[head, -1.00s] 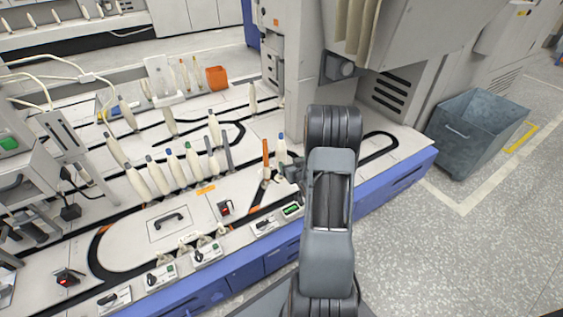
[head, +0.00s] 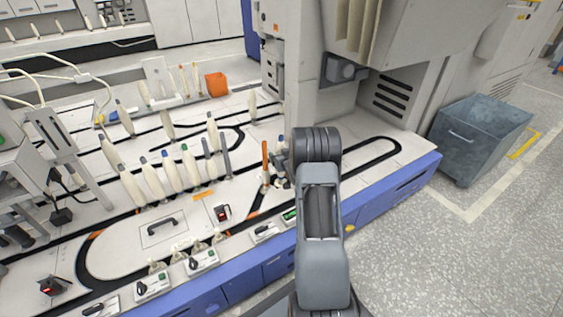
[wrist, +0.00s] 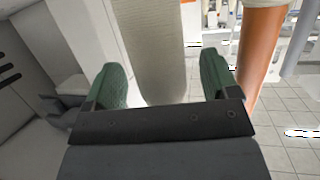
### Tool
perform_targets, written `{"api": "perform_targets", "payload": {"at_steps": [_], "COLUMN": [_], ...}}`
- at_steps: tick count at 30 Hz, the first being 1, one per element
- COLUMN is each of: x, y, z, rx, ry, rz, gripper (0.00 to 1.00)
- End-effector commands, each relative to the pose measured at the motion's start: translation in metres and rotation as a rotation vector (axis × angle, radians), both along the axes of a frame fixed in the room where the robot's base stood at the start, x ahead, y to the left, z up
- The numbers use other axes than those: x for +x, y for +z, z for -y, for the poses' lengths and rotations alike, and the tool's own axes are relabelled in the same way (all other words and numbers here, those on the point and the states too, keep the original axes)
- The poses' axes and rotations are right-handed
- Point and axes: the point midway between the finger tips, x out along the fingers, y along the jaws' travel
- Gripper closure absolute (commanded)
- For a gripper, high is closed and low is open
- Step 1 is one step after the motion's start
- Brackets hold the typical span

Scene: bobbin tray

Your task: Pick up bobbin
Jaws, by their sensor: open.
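A cream, yarn-wound bobbin (wrist: 155,45) stands between the two green fingers of my gripper (wrist: 162,75) in the wrist view. The fingers are apart, with a gap visible on the right side of the bobbin. In the head view my gripper (head: 281,180) is low at the track, mostly hidden by my arm. A pale bobbin with a blue tip (head: 281,146) shows just behind it, partly covered. An orange bobbin or tube (head: 265,155) stands close to its left, and it also shows at the right in the wrist view (wrist: 262,45).
Several cream bobbins (head: 153,180) stand in a row on the white table to the left. Grey tubes (head: 226,158) stand nearer. A machine column (head: 310,70) rises close behind my arm. A grey bin (head: 480,135) stands on the floor at right.

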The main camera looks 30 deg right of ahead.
Motion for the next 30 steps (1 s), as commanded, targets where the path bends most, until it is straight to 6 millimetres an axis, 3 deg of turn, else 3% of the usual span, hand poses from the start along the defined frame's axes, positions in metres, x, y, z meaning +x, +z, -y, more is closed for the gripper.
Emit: {"api": "perform_targets", "payload": {"at_steps": [12, 30], "x": [0.0104, 0.0103], "y": [-0.0024, -0.0020], "z": [0.0025, 0.0026], "rx": [-0.001, -0.001], "ry": [0.000, 0.000], "rz": [0.000, 0.001], "gripper": [0.20, 0.76]}}
